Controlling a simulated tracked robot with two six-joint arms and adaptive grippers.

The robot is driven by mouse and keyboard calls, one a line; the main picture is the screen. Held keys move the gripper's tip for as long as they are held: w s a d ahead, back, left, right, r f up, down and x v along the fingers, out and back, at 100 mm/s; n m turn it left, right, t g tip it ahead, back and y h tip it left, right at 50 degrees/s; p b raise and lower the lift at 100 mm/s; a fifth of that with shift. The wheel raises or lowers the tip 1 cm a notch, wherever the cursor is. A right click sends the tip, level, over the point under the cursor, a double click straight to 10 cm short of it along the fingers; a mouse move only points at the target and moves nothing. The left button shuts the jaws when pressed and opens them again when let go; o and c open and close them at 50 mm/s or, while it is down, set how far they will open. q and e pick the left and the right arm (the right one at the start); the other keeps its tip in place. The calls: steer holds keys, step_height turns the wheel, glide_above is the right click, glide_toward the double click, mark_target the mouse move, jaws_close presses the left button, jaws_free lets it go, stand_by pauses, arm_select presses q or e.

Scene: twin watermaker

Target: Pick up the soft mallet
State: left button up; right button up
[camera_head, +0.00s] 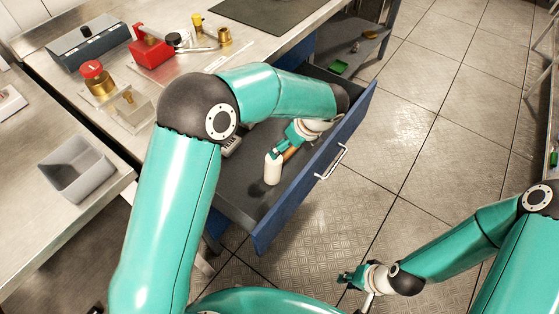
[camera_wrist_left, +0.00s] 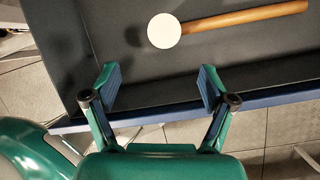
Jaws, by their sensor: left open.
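The soft mallet has a white head (camera_head: 272,168) and a wooden handle (camera_head: 290,153), and lies in the open drawer. In the left wrist view its round white head (camera_wrist_left: 164,31) shows end-on, with the handle (camera_wrist_left: 245,18) running to the right. My left gripper (camera_wrist_left: 158,86) is open and empty, with the mallet beyond its fingertips. In the head view that gripper is over the drawer beside the handle, partly hidden by my arm. My right gripper (camera_head: 350,278) is low over the floor, away from the drawer; its jaw state is unclear.
The blue-fronted drawer (camera_head: 265,233) is pulled out, with a handle (camera_head: 331,161) on its front. A grey bin (camera_head: 76,170) and red fittings (camera_head: 151,48) stand on the benches.

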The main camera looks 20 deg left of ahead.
arm_select(q)
glide_above(280, 166)
step_height(280, 166, down, 6)
steer(key=shift+r, duration=0.1)
steer(key=shift+w+x, duration=0.15)
steer(key=shift+x, duration=1.2)
steer(key=shift+w+x, duration=0.2)
steer(key=shift+x, duration=1.1)
jaws_close()
steer(key=shift+w+r, duration=0.1)
